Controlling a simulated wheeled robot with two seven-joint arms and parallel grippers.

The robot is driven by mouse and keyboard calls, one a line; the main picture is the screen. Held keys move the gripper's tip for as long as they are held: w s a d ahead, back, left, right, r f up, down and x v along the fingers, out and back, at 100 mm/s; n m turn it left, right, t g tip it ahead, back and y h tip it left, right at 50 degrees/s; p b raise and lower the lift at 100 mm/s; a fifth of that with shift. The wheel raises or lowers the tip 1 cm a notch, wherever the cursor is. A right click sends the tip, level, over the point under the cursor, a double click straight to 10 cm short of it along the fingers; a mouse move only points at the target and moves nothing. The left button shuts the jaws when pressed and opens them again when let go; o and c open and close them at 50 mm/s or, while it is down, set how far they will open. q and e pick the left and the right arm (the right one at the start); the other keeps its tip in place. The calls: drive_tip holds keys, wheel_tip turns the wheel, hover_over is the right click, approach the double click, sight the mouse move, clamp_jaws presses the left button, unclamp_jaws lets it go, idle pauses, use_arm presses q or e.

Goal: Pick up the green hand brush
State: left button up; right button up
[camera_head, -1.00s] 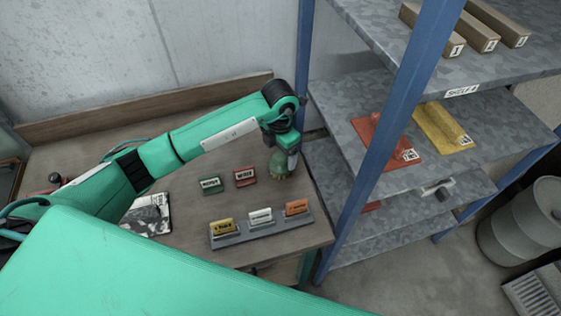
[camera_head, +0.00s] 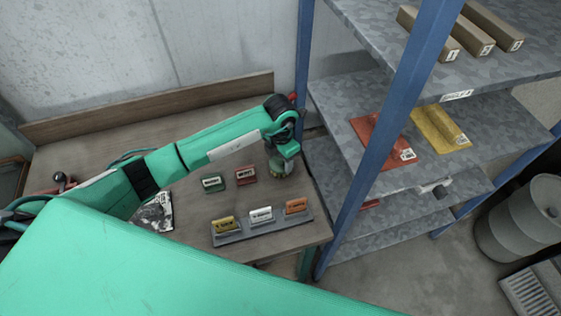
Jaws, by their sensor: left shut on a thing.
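The green hand brush (camera_head: 277,168) is at the back right of the wooden table, near the shelf post. It looks like a small rounded green piece with a yellowish lower edge. My left gripper (camera_head: 284,155) comes at it from above and is shut on it; the wrist hides its fingers and part of the brush. I cannot tell whether the brush touches the table. My right gripper is not in view.
A grey holder (camera_head: 262,236) with yellow, white and orange labels is in front. A blue shelf post (camera_head: 375,150) and metal shelves stand close on the right.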

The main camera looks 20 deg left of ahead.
use_arm(q)
drive_tip(key=shift+r, duration=0.15)
wheel_tip(320, 180, up, 20)
drive_tip(key=b, duration=0.5)
drive_tip(key=s+a+f+m, duration=0.2)
drive_tip(key=s+f+m, duration=0.3)
drive_tip(key=m, duration=0.9)
drive_tip(key=s+a+f+m, duration=0.2)
drive_tip(key=s+f+m, duration=0.4)
drive_tip(key=m, duration=0.9)
drive_tip(key=shift+s+a, duration=0.3)
drive_tip(key=shift+a, duration=0.05)
